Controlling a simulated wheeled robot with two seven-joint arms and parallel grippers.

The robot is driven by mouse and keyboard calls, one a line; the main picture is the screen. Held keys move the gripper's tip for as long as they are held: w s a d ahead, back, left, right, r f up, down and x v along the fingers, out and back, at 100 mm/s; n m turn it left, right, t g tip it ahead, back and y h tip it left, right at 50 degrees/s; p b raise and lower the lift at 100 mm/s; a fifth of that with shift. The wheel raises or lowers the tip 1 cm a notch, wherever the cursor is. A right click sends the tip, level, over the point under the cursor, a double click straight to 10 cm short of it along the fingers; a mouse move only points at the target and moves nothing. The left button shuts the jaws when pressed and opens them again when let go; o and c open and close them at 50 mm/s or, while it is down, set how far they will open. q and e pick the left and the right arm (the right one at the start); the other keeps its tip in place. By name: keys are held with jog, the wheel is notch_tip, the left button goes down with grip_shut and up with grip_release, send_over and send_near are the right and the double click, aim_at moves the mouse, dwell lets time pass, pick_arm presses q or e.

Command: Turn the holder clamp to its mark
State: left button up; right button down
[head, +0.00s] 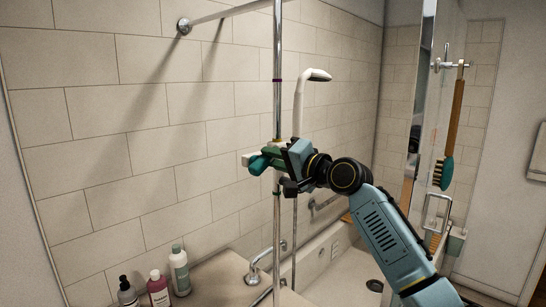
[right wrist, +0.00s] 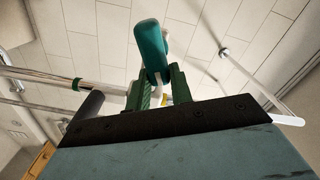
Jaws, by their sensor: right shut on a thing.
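The holder clamp (head: 247,159) sits on the upright chrome pole (head: 277,110), partly hidden by my gripper. Its teal rounded lever (head: 258,166) points to the left in the head view. My right gripper (head: 273,155) reaches in from the right and is shut on the clamp. In the right wrist view the teal lever (right wrist: 152,48) stands up between the green ridged fingers (right wrist: 160,90). A purple band (head: 277,80) and a green band (head: 277,195) ring the pole above and below the clamp. I cannot tell which is the mark. My left gripper is not in view.
A white shower head (head: 318,75) rises just behind the pole. Several bottles (head: 159,288) stand on the ledge at lower left. A tub (head: 325,250) with a faucet (head: 262,262) lies below. A brush (head: 446,140) hangs at right beside the glass panel.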

jog(key=m, duration=0.2)
jog(key=f+m, duration=0.1)
jog(key=m, duration=0.2)
jog(key=shift+w+d, duration=0.1)
dwell(0.5)
jog(key=c, duration=1.2)
grip_release()
jog(key=shift+c, duration=0.2)
jog(key=b+v, duration=0.3)
jog(key=v, duration=1)
jog(key=shift+b, duration=0.3)
